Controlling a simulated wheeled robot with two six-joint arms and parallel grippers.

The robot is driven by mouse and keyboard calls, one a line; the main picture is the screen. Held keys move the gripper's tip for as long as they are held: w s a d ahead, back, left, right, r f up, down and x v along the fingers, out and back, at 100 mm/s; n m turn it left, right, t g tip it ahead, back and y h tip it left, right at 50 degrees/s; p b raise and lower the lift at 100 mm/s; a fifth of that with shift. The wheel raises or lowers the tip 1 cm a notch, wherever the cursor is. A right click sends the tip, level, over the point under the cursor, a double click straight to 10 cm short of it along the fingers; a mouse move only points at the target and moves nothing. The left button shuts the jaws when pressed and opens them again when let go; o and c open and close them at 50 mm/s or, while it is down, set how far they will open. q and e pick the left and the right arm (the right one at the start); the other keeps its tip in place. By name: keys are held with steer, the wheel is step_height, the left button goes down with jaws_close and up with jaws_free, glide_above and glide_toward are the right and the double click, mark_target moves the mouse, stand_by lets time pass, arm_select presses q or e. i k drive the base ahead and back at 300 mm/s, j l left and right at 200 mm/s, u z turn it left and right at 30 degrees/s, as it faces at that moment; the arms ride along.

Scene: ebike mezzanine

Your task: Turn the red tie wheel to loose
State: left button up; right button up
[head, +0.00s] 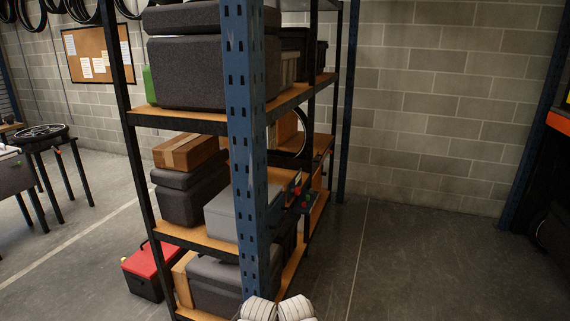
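A small red round part (297,191) shows at the right side of the shelving rack, just behind its blue front post. It is too small and partly hidden for me to tell whether it is the red tie wheel or how it is set. Another small red spot (58,151) shows by the dark stand at the far left, also too small to identify. White rounded parts of my own arms show at the bottom middle edge. Neither gripper can be made out, and nothing of mine touches the rack's red part.
The shelving rack (178,117) with grey cases and a cardboard box (186,152) fills the middle. Its blue post (245,140) stands close in front. A black box with a red lid (148,262) is on the floor. Open floor (410,265) lies to the right.

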mark_target(297, 191)
steer(key=i+j+z, duration=0.25)
steer(key=i, duration=0.35)
steer(key=i+l, duration=0.35)
steer(key=i+l+u, duration=0.1)
steer(key=i+l, duration=0.25)
steer(key=l, duration=0.2)
steer(key=i+l, duration=0.35)
steer(key=i+l+u, duration=0.1)
steer(key=i+l, duration=0.25)
steer(key=l, duration=0.25)
steer(key=i+l, duration=0.65)
steer(key=l, duration=0.3)
steer(key=i+u, duration=0.05)
